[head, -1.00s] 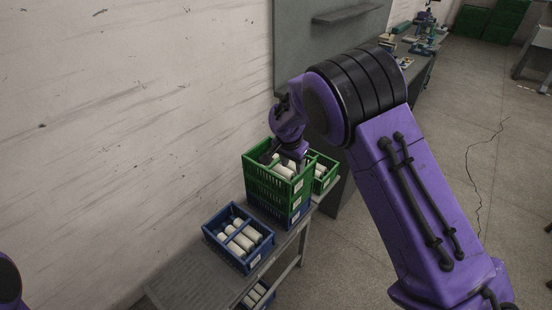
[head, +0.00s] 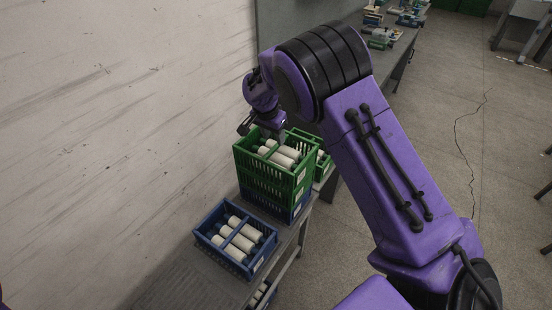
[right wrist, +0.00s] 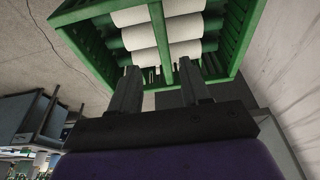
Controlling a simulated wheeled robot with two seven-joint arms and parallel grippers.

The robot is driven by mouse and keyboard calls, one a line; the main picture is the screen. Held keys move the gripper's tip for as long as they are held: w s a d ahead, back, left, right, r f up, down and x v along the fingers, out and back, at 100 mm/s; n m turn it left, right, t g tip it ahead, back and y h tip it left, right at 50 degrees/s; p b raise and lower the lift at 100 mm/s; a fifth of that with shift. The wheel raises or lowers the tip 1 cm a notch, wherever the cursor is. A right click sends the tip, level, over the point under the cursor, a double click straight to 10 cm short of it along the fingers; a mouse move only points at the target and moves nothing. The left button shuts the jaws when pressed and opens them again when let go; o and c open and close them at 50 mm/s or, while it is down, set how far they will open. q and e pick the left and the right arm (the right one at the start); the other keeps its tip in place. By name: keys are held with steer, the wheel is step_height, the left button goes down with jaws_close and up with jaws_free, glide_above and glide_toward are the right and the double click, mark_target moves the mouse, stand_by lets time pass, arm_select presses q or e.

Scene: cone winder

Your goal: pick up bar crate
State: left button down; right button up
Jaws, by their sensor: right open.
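A green crate (head: 262,174) with white rolls in it tops a stack on the bench. A green bar runs across its middle; the bar shows clearly in the right wrist view (right wrist: 161,42). My right gripper (head: 264,130) is over the far side of this crate. In the right wrist view its two fingers (right wrist: 162,88) are apart and empty, with the bar ahead, in line with the gap between them. A blue crate (head: 228,256) with white rolls and a bar stands nearer on the bench. My left gripper is not in view.
Another blue crate (head: 299,206) lies under the green one. A smaller green crate (head: 325,170) stands just behind the stack. The wall (head: 120,120) is close on the left. The front of the bench (head: 185,285) is clear.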

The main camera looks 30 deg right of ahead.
mark_target(276, 145)
steer(key=f, duration=0.1)
steer(key=w+f, duration=0.1)
steer(key=shift+w+d+f+p, duration=0.2)
steer(key=shift+d+f+p, duration=0.15)
steer(key=shift+f, duration=0.05)
steer(key=x, duration=0.1)
steer(key=p+x, duration=0.1)
steer(key=x, duration=0.1)
steer(key=shift+s+d+f+p, duration=0.2)
steer(key=shift+s+f+p, duration=0.05)
steer(key=shift+s+p, duration=0.1)
steer(key=shift+w+f, duration=0.1)
steer(key=shift+f, duration=0.15)
steer(key=shift+w+f, duration=0.15)
jaws_close()
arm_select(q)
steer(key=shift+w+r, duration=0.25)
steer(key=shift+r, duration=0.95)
arm_select(e)
steer(key=shift+w, duration=0.1)
